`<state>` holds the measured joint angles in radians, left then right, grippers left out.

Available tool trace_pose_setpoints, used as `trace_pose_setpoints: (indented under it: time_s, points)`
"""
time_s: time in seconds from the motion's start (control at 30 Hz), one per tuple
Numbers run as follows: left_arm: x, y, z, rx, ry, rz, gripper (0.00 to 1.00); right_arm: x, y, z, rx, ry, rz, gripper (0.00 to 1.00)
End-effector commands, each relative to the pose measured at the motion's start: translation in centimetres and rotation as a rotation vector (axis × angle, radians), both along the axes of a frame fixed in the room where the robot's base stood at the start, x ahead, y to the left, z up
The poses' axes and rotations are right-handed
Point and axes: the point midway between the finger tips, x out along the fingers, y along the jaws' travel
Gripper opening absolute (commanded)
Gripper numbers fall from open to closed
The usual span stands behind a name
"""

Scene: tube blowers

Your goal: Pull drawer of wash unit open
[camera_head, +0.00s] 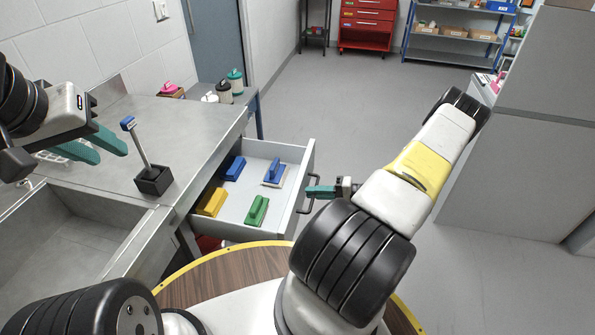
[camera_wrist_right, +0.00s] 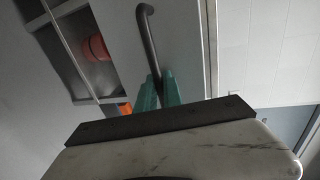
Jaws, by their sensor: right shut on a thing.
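The wash unit (camera_head: 120,120) is a grey metal bench with a sink at the left. Its drawer (camera_head: 270,228) stands pulled out, showing blue, yellow and green brushes inside. The drawer's dark bar handle (camera_head: 312,180) is on its front face. My right gripper (camera_head: 312,191) is shut on the handle; in the right wrist view its green fingers (camera_wrist_right: 158,92) close around the lower end of the handle (camera_wrist_right: 147,35). My left gripper (camera_head: 112,148) is open and empty above the bench top at the left, away from the drawer.
A blue-headed brush stands in a black holder (camera_head: 153,181) on the bench. A grey cabinet (camera_head: 520,140) is at the right. Grey floor lies clear beyond the drawer, with a red tool chest (camera_head: 367,25) at the back.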

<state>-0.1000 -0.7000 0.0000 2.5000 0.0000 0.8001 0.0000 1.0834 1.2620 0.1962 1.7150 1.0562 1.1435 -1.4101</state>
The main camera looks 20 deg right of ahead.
Motion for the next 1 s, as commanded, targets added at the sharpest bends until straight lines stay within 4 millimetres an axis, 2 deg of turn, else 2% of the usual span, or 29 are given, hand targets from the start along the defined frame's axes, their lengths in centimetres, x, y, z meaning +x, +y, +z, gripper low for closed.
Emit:
trace_pose_setpoints:
  time_s: [0.03, 0.07, 0.17, 0.53, 1.0]
  points:
    - [0.0, 0.0, 0.0, 0.0, 0.0, 0.0, 0.33, 0.0, 0.0, -0.1, -0.002, 0.001, 0.0, 0.0]
    - [0.0, 0.0, 0.0, 0.0, 0.0, 0.0, 0.33, 0.0, 0.0, -0.1, -0.002, 0.001, 0.0, 0.15]
    - [0.0, 0.0, 0.0, 0.0, 0.0, 0.0, 0.33, 0.0, 0.0, -0.1, -0.002, 0.001, 0.0, 0.33]
    - [0.0, 0.0, 0.0, 0.0, 0.0, 0.0, 0.33, -0.2, -0.4, 0.1, -0.002, -0.001, -0.002, 0.33]
    - [0.0, 0.0, 0.0, 0.0, 0.0, 0.0, 0.33, -3.9, -5.9, 1.4, -0.002, 0.0, -0.002, 0.33]
